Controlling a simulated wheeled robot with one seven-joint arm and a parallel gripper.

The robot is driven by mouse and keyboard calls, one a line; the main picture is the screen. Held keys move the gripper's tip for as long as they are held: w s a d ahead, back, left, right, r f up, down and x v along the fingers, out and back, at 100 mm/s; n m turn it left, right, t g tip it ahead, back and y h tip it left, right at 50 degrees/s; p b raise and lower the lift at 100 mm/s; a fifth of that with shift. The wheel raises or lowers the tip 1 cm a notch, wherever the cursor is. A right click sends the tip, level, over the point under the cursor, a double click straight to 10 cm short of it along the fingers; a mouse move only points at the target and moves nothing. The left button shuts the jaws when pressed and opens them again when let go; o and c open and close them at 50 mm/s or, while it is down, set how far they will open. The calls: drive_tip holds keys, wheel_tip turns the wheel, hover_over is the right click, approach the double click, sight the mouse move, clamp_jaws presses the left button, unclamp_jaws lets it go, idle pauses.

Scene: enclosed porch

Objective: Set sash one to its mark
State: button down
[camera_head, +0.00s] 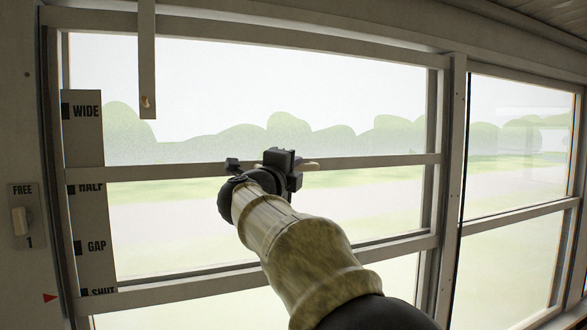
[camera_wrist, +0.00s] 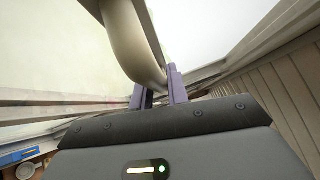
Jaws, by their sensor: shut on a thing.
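The sash window (camera_head: 260,168) has a rail crossing just above HALF on the lettered strip (camera_head: 95,220). WIDE is clear above, GAP is clear below, and the lower rail (camera_head: 190,288) partly covers SHUT. My gripper (camera_head: 290,165) is at the upper rail, near its middle, with a pale handle end (camera_head: 308,167) showing beside it. In the wrist view my gripper (camera_wrist: 158,92) is shut on a thick, curved beige handle (camera_wrist: 132,40), with one finger on each side. My gripper hides much of the handle in the head view.
A plate (camera_head: 24,232) marked FREE and 1, with a pale toggle (camera_head: 19,221), is on the left post. A red triangle (camera_head: 50,297) is below it, near SHUT. A strip (camera_head: 147,60) with a small peg hangs at the top left. Another window (camera_head: 515,150) is at right.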

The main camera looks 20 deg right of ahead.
wheel_tip(320, 180, down, 35)
drive_tip(key=b, duration=2.9)
drive_tip(key=shift+b, duration=0.35)
drive_tip(key=c, duration=1.4)
unclamp_jaws()
drive_tip(key=shift+r, duration=0.1)
drive_tip(key=shift+o, duration=0.2)
drive_tip(key=b+v, duration=0.2)
drive_tip(key=v, duration=1.5)
drive_tip(key=shift+a, duration=0.15)
drive_tip(key=shift+s, duration=0.15)
